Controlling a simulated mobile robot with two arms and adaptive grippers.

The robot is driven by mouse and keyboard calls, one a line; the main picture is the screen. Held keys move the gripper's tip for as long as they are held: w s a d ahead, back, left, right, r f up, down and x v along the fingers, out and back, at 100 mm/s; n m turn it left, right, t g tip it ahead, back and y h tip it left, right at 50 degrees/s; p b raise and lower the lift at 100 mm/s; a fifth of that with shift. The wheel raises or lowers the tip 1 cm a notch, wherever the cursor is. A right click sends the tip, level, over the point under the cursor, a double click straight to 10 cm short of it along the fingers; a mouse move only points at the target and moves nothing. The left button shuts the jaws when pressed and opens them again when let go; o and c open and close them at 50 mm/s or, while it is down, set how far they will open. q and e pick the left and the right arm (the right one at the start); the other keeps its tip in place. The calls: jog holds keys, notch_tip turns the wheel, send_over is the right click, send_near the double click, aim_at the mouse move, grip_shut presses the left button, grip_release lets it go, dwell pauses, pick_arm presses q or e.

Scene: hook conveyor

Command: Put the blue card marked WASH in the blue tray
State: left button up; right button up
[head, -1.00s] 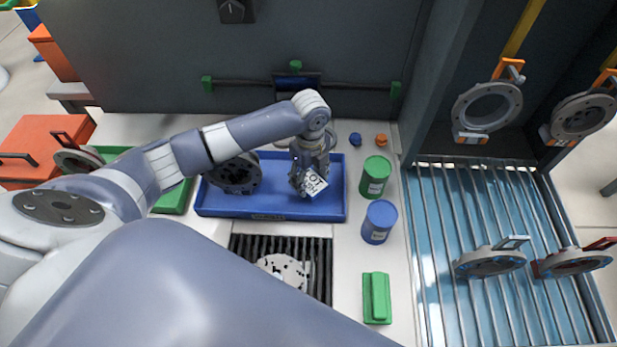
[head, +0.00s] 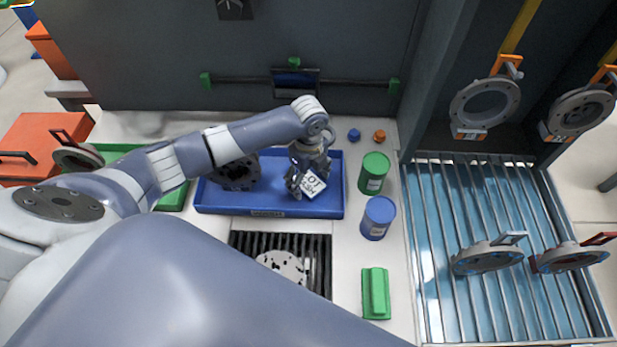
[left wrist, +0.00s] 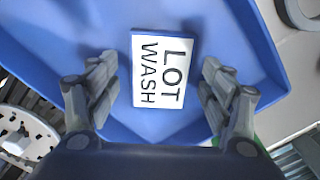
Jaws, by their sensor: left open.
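The card marked LOT WASH (left wrist: 165,75) has a white face with dark letters and a thin blue edge. In the head view the card (head: 313,185) is over the right half of the blue tray (head: 225,206). My left gripper (head: 306,179) is just above the tray, with the card between its fingers. In the left wrist view its fingers (left wrist: 157,78) are spread, with a gap on each side of the card. The blue tray floor (left wrist: 60,30) shows behind the card. I cannot tell whether the card touches the floor. My right gripper is not in view.
A dark round flange (head: 236,174) sits in the tray's left part. A green can (head: 373,173) and a blue can (head: 378,218) stand right of the tray. A green block (head: 375,293) and a dark grate (head: 318,250) are nearer. A slatted conveyor (head: 480,210) is at right.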

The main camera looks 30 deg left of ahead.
aim_at(308, 182)
pick_arm(q)
notch_tip(308, 182, up, 12)
jog(key=b, duration=0.1)
jog(key=shift+r, duration=0.15)
dwell(0.6)
